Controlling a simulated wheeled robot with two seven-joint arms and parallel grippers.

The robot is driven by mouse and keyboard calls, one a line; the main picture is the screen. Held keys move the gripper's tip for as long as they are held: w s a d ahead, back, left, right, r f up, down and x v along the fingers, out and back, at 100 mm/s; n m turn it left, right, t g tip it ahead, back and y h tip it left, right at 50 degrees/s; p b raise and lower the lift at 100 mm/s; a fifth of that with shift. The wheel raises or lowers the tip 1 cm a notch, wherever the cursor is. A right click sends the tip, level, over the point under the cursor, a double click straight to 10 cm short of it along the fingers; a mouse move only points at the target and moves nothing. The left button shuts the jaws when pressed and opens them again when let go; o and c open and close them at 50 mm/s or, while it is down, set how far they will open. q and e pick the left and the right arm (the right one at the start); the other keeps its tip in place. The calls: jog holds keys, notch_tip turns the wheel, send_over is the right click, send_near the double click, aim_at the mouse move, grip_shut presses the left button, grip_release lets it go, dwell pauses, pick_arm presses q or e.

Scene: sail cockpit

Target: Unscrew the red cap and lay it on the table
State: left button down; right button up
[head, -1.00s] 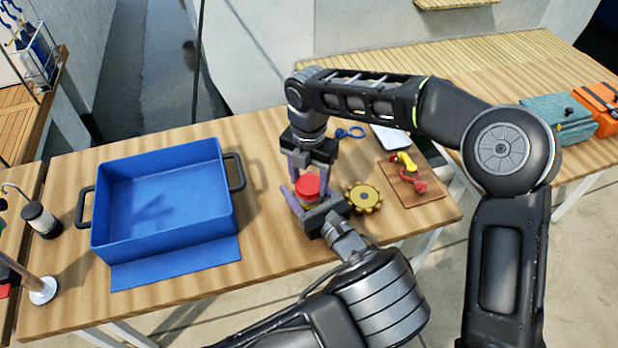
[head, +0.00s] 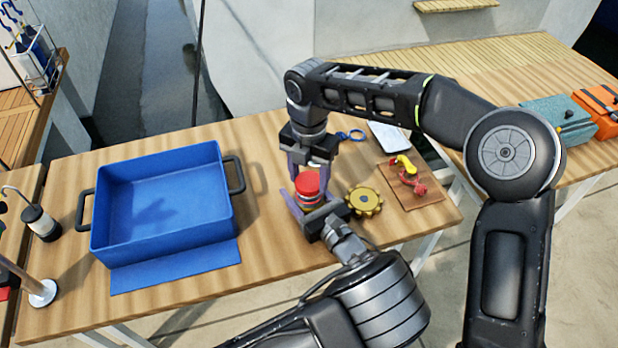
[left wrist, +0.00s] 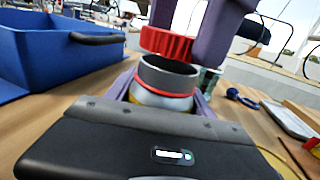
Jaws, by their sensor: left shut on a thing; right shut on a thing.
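The red cap (head: 308,184) is just above the jar (head: 311,204) near the table's front right. In the left wrist view the red cap (left wrist: 166,44) is raised and slightly tilted over the jar's open dark neck (left wrist: 167,74), with a small gap between them. My right gripper (head: 307,172) comes down from above and is shut on the cap; its purple fingers (left wrist: 192,28) flank it. My left gripper (head: 305,207) is shut around the jar's body low on the table, keeping it upright. The jar's lower part is partly hidden by its fingers.
A blue bin (head: 120,253) with dark handles stands left on the wooden table (head: 265,258). A yellow gear-like disc (head: 365,201) lies right of the jar. A board (head: 424,192) with yellow and red pieces and a blue ringed item (head: 352,135) lie beyond. Bare table separates bin and jar.

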aim_at(309, 181)
jog(key=shift+r, duration=0.15)
jog(key=shift+r, duration=2)
pick_arm(q)
jog(key=shift+c, duration=1.4)
grip_release()
jog(key=b+v, duration=0.2)
jog(key=v, duration=1)
jog(key=shift+f, duration=0.1)
pick_arm(e)
notch_tip(309, 181, down, 2)
jog(key=shift+f, duration=0.25)
